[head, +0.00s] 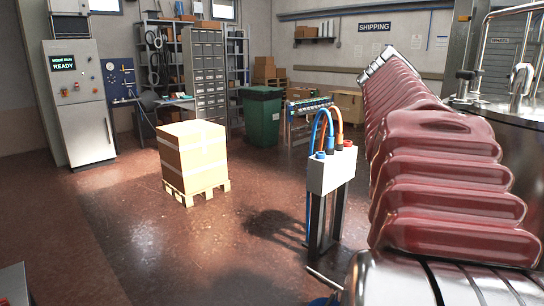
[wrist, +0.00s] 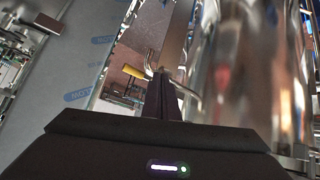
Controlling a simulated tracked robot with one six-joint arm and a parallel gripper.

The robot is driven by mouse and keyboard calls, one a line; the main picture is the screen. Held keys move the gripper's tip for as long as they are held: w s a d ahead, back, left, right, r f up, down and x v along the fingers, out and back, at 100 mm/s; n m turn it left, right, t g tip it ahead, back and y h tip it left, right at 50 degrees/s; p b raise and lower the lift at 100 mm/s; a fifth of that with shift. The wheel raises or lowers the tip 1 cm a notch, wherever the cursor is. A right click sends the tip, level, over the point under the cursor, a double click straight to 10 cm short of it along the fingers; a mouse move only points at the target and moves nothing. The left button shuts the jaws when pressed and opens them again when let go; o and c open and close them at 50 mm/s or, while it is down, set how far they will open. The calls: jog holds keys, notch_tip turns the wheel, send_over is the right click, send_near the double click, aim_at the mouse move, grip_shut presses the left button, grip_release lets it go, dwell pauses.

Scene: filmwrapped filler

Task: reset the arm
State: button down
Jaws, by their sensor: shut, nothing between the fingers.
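My gripper (wrist: 161,80) shows in the wrist view as a dark body with a small lit strip, its narrow fingers together and pointing up the picture. It is shut, with nothing seen between the fingers. Just beyond the fingertips is a curved metal lever (wrist: 151,66), and to their left a yellow part (wrist: 134,72). I cannot tell whether the fingers touch either. The gripper does not show in the head view.
A shiny metal cylinder (wrist: 235,70) stands close on the right in the wrist view; printed film (wrist: 75,60) lies left. In the head view, stacked red containers (head: 445,180) and a hose post (head: 332,172) stand right. A carton on a pallet (head: 195,190) has open floor around it.

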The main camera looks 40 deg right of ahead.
jog(key=w+a+f+n+t+h, duration=0.1)
jog(key=w+a+f+n+t, duration=0.7)
jog(key=w+a+f+n, duration=0.8)
jog(key=w+a+f+n+t+y, duration=0.1)
jog(key=a+f+n+t+y, duration=0.1)
jog(key=a, duration=0.6)
jog(key=w+a+f+n+t+y, duration=0.2)
jog(key=a+f+n, duration=0.3)
jog(key=a, duration=0.3)
jog(key=w+a+f+n+t+y, duration=0.1)
jog(key=a+f+n+t, duration=0.1)
jog(key=a, duration=0.6)
jog(key=f+n, duration=0.1)
jog(key=n, duration=0.1)
jog(key=shift+w+f+n+y, duration=0.3)
jog(key=shift+w+y, duration=0.05)
jog(key=shift+y, duration=0.05)
jog(key=shift+s, duration=0.1)
